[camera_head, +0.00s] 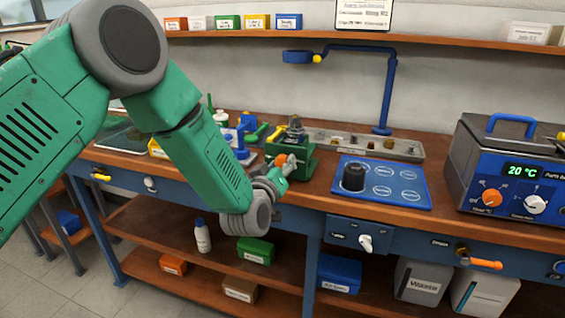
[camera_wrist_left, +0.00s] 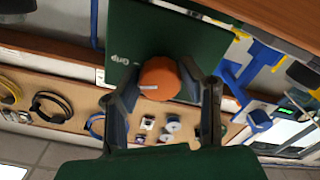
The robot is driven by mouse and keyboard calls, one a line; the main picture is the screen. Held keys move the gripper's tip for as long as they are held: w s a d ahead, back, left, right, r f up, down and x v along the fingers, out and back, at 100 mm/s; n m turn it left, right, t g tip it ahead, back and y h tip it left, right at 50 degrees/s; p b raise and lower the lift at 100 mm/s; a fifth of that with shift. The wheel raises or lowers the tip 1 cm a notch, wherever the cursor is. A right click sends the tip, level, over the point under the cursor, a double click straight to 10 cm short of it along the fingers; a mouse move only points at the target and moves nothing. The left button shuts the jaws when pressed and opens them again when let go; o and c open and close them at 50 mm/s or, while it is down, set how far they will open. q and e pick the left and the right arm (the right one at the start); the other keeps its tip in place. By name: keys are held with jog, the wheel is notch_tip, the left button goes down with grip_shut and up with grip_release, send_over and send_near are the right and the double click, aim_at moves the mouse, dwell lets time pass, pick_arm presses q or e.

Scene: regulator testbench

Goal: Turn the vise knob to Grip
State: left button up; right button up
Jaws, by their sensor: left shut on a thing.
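The green vise (camera_head: 296,152) stands on the workbench near its front edge, with a dark metal part on top. Its orange knob (camera_head: 281,159) faces the front. In the left wrist view the orange knob (camera_wrist_left: 159,79) sits between the two fingers of my left gripper (camera_wrist_left: 165,98), with a white mark on its face. The word "Grip" shows on the green panel (camera_wrist_left: 150,40) beside the knob. My left gripper (camera_head: 279,170) is shut on the knob. My right gripper is in neither view.
A blue mat (camera_head: 410,194) with a black cylinder (camera_head: 353,177) lies right of the vise. A grey tray (camera_head: 345,139) is behind it. A blue box reading 20 °C (camera_head: 500,165) stands at the right. Shelves with boxes (camera_head: 254,250) are below the bench.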

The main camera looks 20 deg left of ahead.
pick_arm(q)
jog(key=shift+s+d+f+m, duration=0.1)
jog(key=shift+f+m, duration=0.15)
jog(key=shift+m, duration=0.6)
jog(key=shift+s+f+m, duration=0.1)
jog(key=shift+f+m, duration=0.15)
jog(key=shift+m, duration=0.6)
jog(key=shift+p, duration=0.3)
jog(key=o, duration=1.1)
jog(key=shift+o, duration=0.2)
jog(key=shift+w+r, duration=0.1)
jog(key=shift+w, duration=0.05)
jog(key=shift+r, duration=0.1)
jog(key=s, duration=1.2)
jog(key=shift+a, duration=0.25)
